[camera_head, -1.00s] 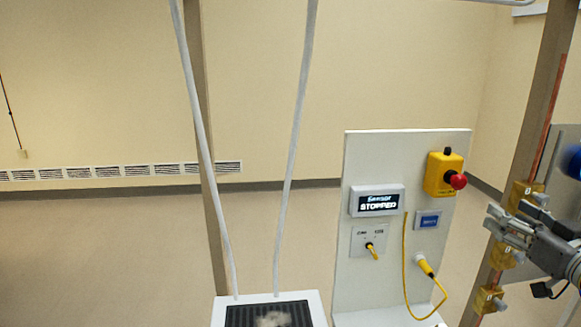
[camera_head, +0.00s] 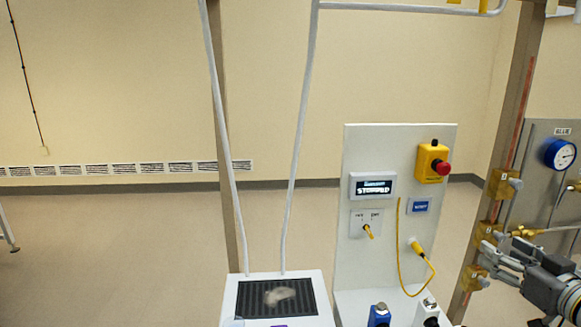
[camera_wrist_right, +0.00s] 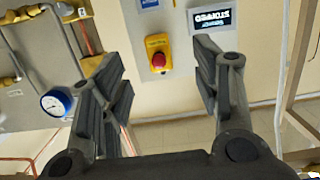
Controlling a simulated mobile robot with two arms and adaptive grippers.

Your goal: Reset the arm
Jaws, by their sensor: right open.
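My right gripper (camera_head: 492,262) is at the lower right in the head view, in front of the post and right of the white control panel (camera_head: 350,258). It is open and empty; its two spread fingers (camera_wrist_right: 160,95) also fill the right wrist view. The panel carries a display (camera_head: 373,186) that appears to read STOPPED, a yellow box with a red button (camera_head: 443,168), a small blue label (camera_head: 420,206), a yellow-handled switch (camera_head: 367,229) and a yellow plug with a cable (camera_head: 416,246). My left gripper is not in view.
A blue-rimmed gauge (camera_head: 560,154) and brass valves stand at the right, close to my right gripper. A white tray with a dark grate (camera_head: 230,300) holds a pale lump (camera_head: 280,296). Blue and white connectors (camera_head: 379,314) stand at the panel's base. Open floor lies at the left.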

